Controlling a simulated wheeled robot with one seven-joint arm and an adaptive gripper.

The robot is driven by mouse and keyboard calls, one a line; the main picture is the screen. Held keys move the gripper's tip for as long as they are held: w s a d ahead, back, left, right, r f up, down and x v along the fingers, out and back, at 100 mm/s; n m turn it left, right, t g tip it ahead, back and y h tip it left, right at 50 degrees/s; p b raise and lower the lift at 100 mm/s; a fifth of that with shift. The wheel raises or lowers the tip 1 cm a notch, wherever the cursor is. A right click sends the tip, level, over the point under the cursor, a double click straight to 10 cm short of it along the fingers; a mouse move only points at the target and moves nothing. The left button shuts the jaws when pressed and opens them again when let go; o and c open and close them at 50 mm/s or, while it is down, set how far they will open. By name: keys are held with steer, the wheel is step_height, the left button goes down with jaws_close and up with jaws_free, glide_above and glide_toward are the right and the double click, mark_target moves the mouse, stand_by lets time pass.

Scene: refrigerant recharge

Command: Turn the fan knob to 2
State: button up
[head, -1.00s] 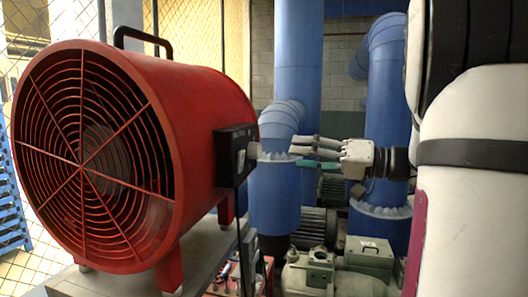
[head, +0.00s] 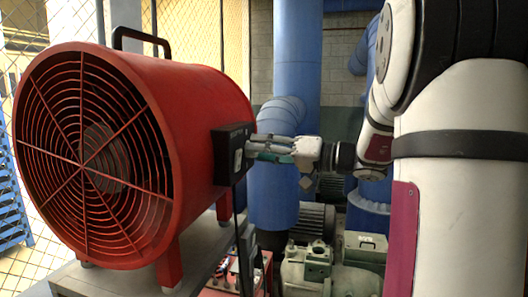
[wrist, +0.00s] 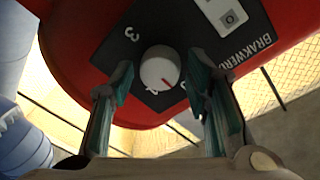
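The red fan (head: 100,150) stands at the left of the head view, with a black control box (head: 228,160) on its right side. In the wrist view the round white knob (wrist: 160,68) sits on the black panel (wrist: 190,45). Its red mark points down and right in the picture. A 3 shows at the knob's upper left; the other markings near its lower edge are partly hidden or hard to read. My gripper (wrist: 161,80) is open, with its teal-padded fingers on either side of the knob and visible gaps. In the head view the gripper (head: 252,147) hides the knob.
Blue pipes (head: 297,70) rise behind my gripper. Pumps and motors (head: 315,225) stand below it. A black cable (head: 237,215) hangs down from the control box. A wire mesh fence stands behind the fan.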

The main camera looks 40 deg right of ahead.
steer(key=c, duration=0.7)
steer(key=shift+o, duration=0.2)
